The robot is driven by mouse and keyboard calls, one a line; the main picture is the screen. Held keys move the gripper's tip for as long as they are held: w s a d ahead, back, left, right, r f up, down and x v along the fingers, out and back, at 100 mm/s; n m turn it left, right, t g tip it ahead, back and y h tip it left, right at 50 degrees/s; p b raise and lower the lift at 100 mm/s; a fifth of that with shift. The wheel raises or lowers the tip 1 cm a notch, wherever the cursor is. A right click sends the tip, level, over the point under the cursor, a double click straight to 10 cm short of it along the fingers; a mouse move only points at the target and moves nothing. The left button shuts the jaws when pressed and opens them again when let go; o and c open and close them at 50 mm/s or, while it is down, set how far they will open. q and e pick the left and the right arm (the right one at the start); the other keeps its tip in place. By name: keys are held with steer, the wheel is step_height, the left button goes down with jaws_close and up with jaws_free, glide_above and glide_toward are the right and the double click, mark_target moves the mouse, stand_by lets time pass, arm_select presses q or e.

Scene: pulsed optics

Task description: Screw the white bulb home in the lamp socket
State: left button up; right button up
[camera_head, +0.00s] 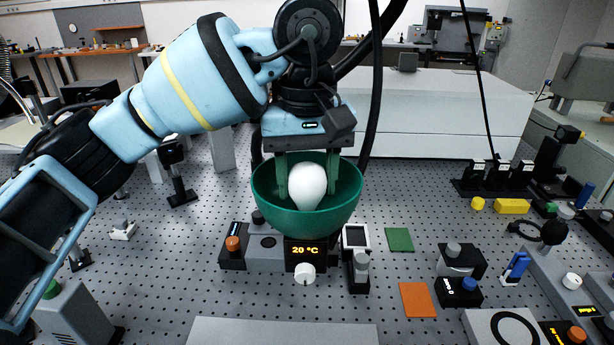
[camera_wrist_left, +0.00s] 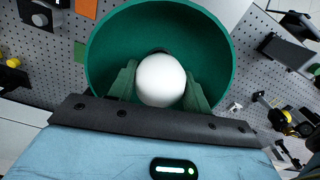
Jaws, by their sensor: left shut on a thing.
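The white bulb (camera_head: 307,187) stands roughly upright inside a green bowl-shaped shade (camera_head: 262,200), its round end up. My left gripper (camera_head: 306,192) reaches down into the shade from above, with one green finger on each side of the bulb. In the left wrist view the bulb (camera_wrist_left: 161,80) sits between the two fingers (camera_wrist_left: 160,88), inside the shade (camera_wrist_left: 108,50). The gripper is shut on the bulb. The lamp socket and the bulb's base are hidden by the shade and the bulb. My right gripper is not in view.
Below the shade is a unit with a "20 °C" display (camera_head: 305,251) and a white knob (camera_head: 304,274). A green square (camera_head: 399,240) and an orange square (camera_head: 417,300) lie to the right on the perforated table. Small optics mounts stand around. A large white box (camera_head: 440,110) stands behind.

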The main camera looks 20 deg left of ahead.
arm_select(q)
steer(key=m, duration=0.4)
steer(key=shift+r, duration=0.35)
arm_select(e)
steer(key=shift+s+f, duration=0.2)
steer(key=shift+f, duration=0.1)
arm_select(q)
steer(key=o, duration=1.6)
steer(key=shift+s+f, duration=0.1)
steer(key=shift+s, duration=0.05)
steer(key=shift+f, duration=0.1)
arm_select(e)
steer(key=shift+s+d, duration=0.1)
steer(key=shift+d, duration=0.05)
arm_select(q)
steer(key=n+p, duration=0.1)
steer(key=n, duration=0.3)
steer(key=shift+r+n+p, duration=0.2)
steer(key=shift+n+p, duration=0.2)
steer(key=shift+f+n, duration=0.15)
steer(key=shift+n, duration=0.45)
steer(key=shift+f, duration=0.15)
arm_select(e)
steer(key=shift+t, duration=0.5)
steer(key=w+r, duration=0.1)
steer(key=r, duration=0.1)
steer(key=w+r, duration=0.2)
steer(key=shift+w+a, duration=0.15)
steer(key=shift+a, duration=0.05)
